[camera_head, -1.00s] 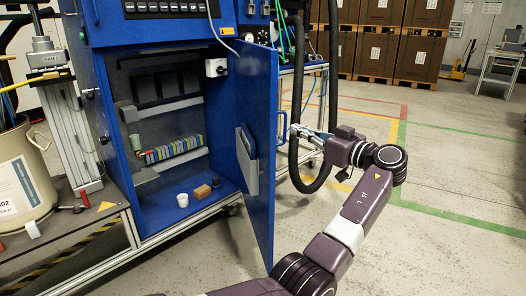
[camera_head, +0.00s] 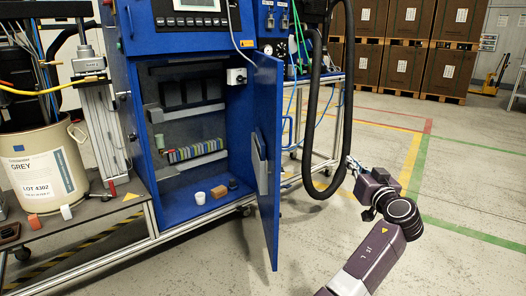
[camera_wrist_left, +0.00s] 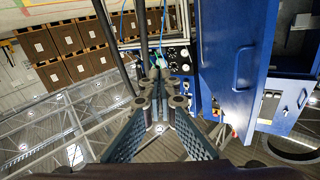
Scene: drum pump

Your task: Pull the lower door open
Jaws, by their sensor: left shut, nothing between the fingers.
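The blue lower door (camera_head: 267,150) of the cabinet stands wide open, swung out on the cabinet's right side. Its inner face shows in the head view with a grey holder on it. A blue bar handle (camera_head: 286,133) sticks out from its outer face. In the left wrist view the door (camera_wrist_left: 238,35) and its handle (camera_wrist_left: 243,68) are to the right of the fingers. My left gripper (camera_head: 352,163) is shut and empty, right of the door and clear of the handle. It also shows in the left wrist view (camera_wrist_left: 160,82). My right gripper is not in view.
Inside the cabinet (camera_head: 180,212) are a white cup (camera_head: 200,198), a brown block (camera_head: 233,184) and a row of coloured items (camera_head: 195,150). A thick black hose (camera_head: 313,120) hangs between door and gripper. Open floor lies in front and to the right.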

